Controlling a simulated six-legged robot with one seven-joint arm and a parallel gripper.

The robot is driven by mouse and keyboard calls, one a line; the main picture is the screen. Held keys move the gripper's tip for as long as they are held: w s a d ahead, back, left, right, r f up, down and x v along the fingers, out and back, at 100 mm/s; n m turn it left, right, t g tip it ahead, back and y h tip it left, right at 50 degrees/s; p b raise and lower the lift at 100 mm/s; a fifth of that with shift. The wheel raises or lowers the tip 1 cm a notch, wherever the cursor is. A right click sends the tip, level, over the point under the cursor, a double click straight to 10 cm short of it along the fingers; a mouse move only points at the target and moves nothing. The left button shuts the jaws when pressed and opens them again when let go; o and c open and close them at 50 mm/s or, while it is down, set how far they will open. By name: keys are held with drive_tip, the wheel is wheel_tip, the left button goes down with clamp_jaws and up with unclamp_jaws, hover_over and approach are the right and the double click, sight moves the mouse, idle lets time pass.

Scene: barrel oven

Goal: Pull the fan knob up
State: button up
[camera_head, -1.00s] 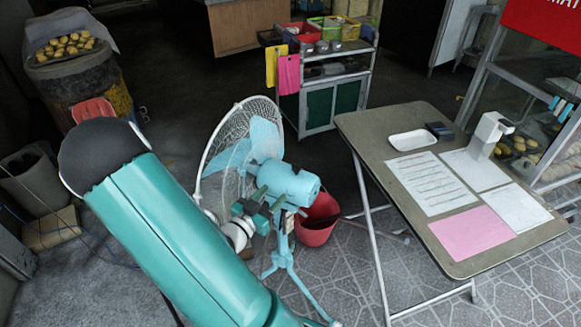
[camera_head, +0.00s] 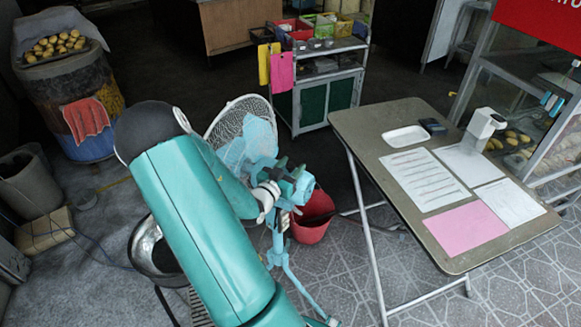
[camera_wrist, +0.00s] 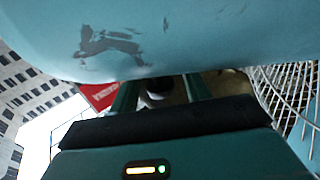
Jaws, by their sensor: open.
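The standing fan shows its white wire cage (camera_head: 240,116) and pale blue motor housing (camera_head: 303,188) in the head view. My gripper (camera_head: 288,172) is at the housing, and my arm and wrist hide part of the fan. In the wrist view the blue housing (camera_wrist: 190,35) fills the top, very close. There my gripper (camera_wrist: 158,92) is open, its two fingers reaching under the housing edge. A small dark, rounded shape shows between the fingers; I cannot tell if it is the fan knob. I cannot make out the knob in the head view.
A folding table (camera_head: 365,150) with papers and a white tray stands right of the fan. A red bucket (camera_head: 312,222) is beside the fan stand. A metal bowl (camera_head: 143,262) is left of my arm. A trolley (camera_head: 325,95) stands behind.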

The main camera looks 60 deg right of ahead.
clamp_jaws()
drive_tip(key=shift+r, duration=0.85)
unclamp_jaws()
drive_tip(key=w+a, duration=0.1)
drive_tip(key=a, duration=1.2)
drive_tip(key=shift+w+a, duration=0.2)
drive_tip(key=shift+a, duration=0.15)
